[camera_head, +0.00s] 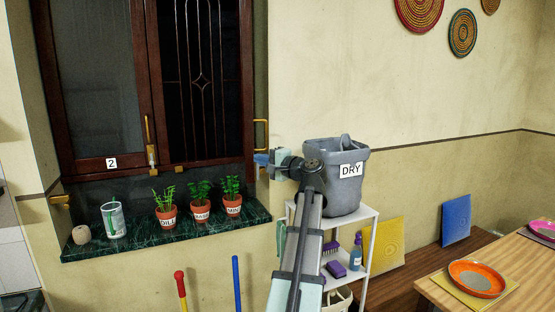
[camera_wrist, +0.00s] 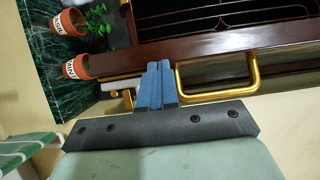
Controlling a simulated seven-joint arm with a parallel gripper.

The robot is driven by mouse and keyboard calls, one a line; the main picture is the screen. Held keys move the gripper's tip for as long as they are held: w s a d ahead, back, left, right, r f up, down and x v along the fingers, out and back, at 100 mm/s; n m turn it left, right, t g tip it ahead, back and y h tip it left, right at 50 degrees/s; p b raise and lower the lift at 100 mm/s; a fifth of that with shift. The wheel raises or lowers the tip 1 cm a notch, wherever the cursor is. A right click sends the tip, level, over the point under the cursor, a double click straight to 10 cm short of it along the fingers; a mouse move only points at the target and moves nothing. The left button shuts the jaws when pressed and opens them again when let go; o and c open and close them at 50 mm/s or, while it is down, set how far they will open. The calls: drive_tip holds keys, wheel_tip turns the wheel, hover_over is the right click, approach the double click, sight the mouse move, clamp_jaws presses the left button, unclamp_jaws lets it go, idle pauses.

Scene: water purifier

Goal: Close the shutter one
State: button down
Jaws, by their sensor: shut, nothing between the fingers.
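The window's right shutter (camera_head: 249,85) stands open, its dark wooden edge turned toward me beside the barred opening. I see no number on it. Its gold handle (camera_head: 261,134) sticks out to the right, just above my gripper (camera_head: 258,159). In the wrist view the gold handle (camera_wrist: 257,75) is a loop on the wooden frame (camera_wrist: 225,47). My blue fingers (camera_wrist: 156,84) are together and empty, right beside the handle's end. I cannot tell whether they touch it. The left shutter (camera_head: 95,80), labelled 2, is across its opening.
The green marble sill (camera_head: 150,248) holds a can (camera_head: 113,219), a round beige object (camera_head: 82,235) and potted herbs (camera_head: 200,214) below the opening. A grey bin (camera_head: 345,200) labelled DRY stands on a white shelf (camera_head: 372,215), close to my arm's right.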

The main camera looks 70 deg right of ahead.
drive_tip(key=w+a+m+g+h, duration=0.2)
drive_tip(key=w+a+h, duration=0.1)
drive_tip(key=w, duration=0.5)
drive_tip(key=w+a+m+g+h, duration=0.2)
drive_tip(key=w+m+h, duration=0.1)
drive_tip(key=w, duration=0.5)
drive_tip(key=shift+h, duration=0.4)
drive_tip(key=w+d, duration=0.2)
drive_tip(key=w, duration=0.6)
drive_tip(key=w+d, duration=0.2)
drive_tip(key=w, duration=0.6)
drive_tip(key=w+d, duration=0.2)
drive_tip(key=w, duration=0.6)
drive_tip(key=shift+w+d, duration=0.15)
drive_tip(key=shift+w, duration=0.15)
